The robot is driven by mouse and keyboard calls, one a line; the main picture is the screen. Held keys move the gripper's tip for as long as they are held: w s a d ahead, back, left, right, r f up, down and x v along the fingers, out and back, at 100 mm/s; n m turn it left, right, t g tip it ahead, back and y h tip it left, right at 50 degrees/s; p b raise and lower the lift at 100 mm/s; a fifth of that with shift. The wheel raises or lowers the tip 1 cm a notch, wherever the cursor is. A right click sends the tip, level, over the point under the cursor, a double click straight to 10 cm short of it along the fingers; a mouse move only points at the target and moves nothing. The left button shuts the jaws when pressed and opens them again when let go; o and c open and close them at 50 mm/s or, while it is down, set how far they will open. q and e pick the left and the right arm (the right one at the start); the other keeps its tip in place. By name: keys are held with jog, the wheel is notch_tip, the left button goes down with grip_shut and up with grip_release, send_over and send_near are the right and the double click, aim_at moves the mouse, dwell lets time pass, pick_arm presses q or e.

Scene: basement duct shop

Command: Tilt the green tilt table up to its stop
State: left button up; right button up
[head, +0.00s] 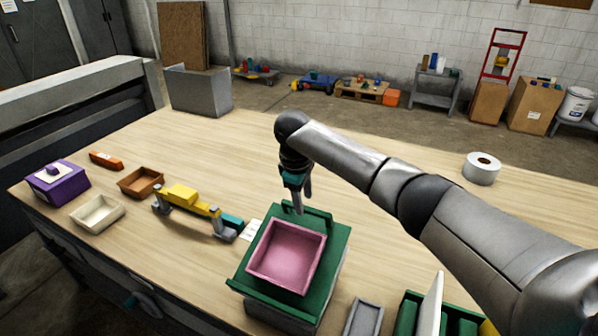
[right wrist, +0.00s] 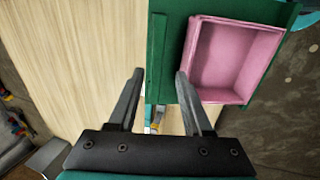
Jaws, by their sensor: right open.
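The green tilt table (head: 336,246) stands near the front of the workbench on a grey base. Its top looks about level and carries a pink tray (head: 287,255). A raised green handle bar (head: 308,212) runs along its far edge. My right gripper (head: 298,208) points down at that edge, with its jaws open. In the right wrist view, my right gripper (right wrist: 158,74) has its fingers apart, and the green bar (right wrist: 156,55) lies between their tips in the picture. Whether they are level with it or above it, I cannot tell. My left gripper is not in view.
Left of the table are a yellow-and-grey fixture (head: 190,200), a brown tray (head: 141,182), a cream tray (head: 97,212) and a purple box (head: 58,183). A grey tray (head: 364,318) sits to the right. A white roll (head: 482,168) stands far right. The bench's back middle is clear.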

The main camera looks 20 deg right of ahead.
jog(key=v, duration=1.2)
jog(key=shift+r, duration=0.3)
